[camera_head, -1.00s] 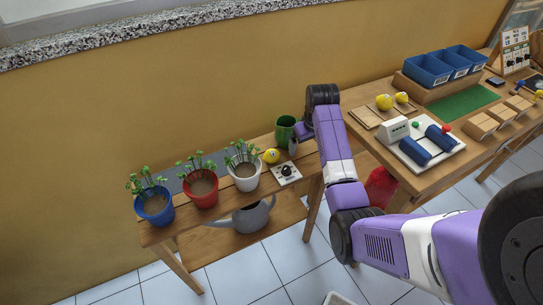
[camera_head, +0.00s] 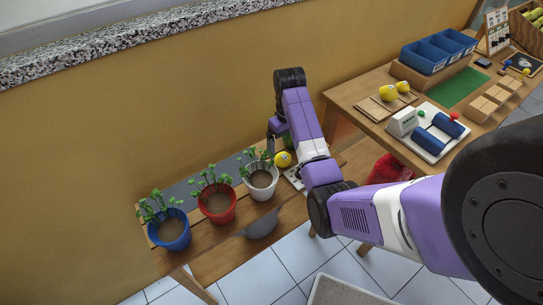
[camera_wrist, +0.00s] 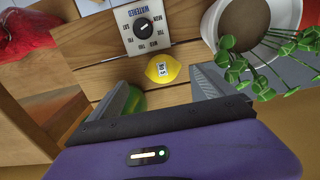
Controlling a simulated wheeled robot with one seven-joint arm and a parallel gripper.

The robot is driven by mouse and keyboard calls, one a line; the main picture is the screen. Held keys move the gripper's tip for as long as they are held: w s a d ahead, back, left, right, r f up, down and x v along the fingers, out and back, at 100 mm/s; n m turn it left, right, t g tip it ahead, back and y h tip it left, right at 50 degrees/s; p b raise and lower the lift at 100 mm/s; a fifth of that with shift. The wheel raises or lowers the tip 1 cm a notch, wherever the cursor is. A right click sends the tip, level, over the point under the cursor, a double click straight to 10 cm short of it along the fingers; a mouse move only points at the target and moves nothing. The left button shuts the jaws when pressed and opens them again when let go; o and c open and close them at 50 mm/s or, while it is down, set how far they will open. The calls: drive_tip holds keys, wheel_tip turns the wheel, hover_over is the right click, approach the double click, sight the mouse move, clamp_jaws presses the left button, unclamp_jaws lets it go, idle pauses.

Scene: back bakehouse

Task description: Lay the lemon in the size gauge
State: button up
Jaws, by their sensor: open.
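A yellow lemon (camera_head: 283,159) with a small printed label lies on the low slatted bench (camera_head: 207,253). In the wrist view the lemon (camera_wrist: 162,69) is just beyond and between my two finger ends, apart from both. My gripper (camera_wrist: 163,86) is open and empty; in the head view my gripper (camera_head: 272,135) hangs close to the lemon. A flat wooden board (camera_head: 378,108) lies on the right table, with two yellow fruits (camera_head: 388,93) on or beside it. I cannot tell for sure whether this board is the size gauge.
Beside the lemon are a white dial plate (camera_wrist: 143,24) and a white plant pot (camera_wrist: 236,12). A green mug (camera_wrist: 155,97) is partly hidden by my gripper. Red (camera_head: 217,206) and blue pots (camera_head: 172,234) stand left. The right table holds blue bins (camera_head: 438,53) and a blue-roller device (camera_head: 428,140).

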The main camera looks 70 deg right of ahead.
sight(283, 155)
drive_tip(key=shift+w+f, duration=0.2)
drive_tip(key=shift+f, duration=0.3)
drive_tip(key=shift+w+a+f+p, duration=0.1)
drive_tip(key=shift+f+p, duration=0.1)
drive_tip(key=shift+f, duration=1.5)
drive_tip(key=shift+w+f+p, duration=0.1)
drive_tip(key=shift+f+p, duration=0.05)
drive_tip(key=shift+f, duration=1.55)
drive_tip(key=c, duration=1.7)
drive_tip(key=shift+r, duration=0.15)
